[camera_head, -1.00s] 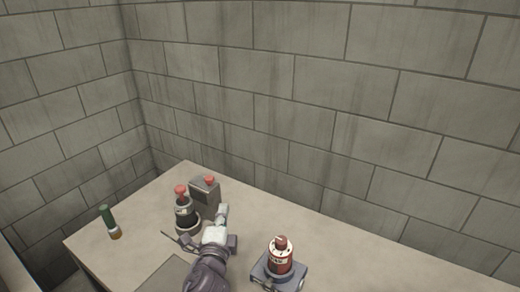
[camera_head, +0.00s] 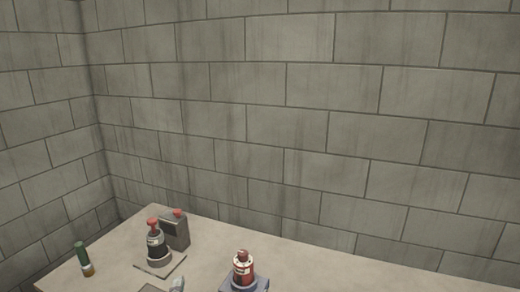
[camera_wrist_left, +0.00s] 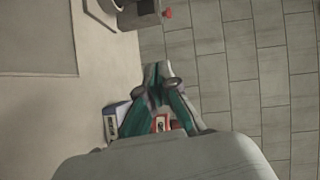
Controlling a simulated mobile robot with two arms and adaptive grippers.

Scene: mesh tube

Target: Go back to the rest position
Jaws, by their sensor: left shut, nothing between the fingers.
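My left gripper (camera_head: 178,284) shows only as a small pale tip at the bottom edge of the head view, in front of the table items. In the left wrist view its fingers (camera_wrist_left: 155,76) are shut with nothing between them. They are above the table's edge area, apart from the things there. My right gripper is not in view.
On the table (camera_head: 330,272) stand a black red-capped bottle (camera_head: 157,246), a grey box with a red knob (camera_head: 176,233), a green tube (camera_head: 82,257) and a red bottle (camera_head: 243,269) on a blue-grey base (camera_head: 259,286). Block walls (camera_head: 300,110) stand behind.

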